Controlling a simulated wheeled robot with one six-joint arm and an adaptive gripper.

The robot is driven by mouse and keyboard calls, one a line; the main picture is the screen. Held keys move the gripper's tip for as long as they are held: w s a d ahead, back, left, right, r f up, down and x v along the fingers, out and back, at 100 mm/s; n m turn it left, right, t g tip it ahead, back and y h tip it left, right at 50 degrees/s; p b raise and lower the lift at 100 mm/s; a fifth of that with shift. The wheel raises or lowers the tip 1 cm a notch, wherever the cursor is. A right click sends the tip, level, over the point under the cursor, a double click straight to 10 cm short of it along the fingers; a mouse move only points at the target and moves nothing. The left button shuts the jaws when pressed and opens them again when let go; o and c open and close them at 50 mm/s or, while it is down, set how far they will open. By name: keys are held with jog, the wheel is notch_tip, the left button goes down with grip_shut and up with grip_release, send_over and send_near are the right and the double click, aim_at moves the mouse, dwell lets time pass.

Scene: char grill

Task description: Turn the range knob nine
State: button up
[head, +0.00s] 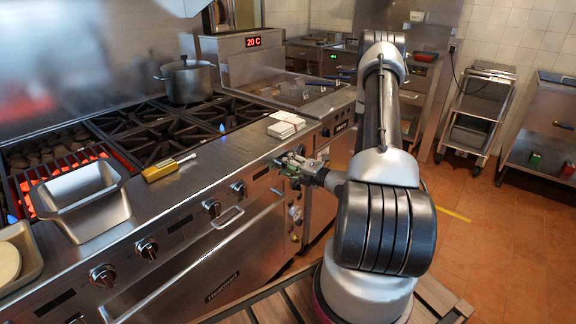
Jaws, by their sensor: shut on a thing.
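The range's front panel (180,232) carries several black and steel knobs in a row. Visible knobs include one at the near left (103,276), one beside it (147,248), and two in the middle (212,207) and (239,188). My gripper (284,165) is at the far right part of this panel, shut on a range knob there. The fingers mostly hide that knob, so its angle cannot be read. No number labels are legible, so I cannot tell by sight which knob is nine.
A steel pot (187,80) stands on the burners. A steel pan (84,199), a yellow-handled brush (169,166) and white stacked cards or towels (286,123) lie along the front ledge. Oven handles jut out below the panel.

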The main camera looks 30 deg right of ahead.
jog(key=o, duration=1)
jog(key=shift+s, duration=0.1)
jog(key=v, duration=1.2)
jog(key=shift+d, duration=0.1)
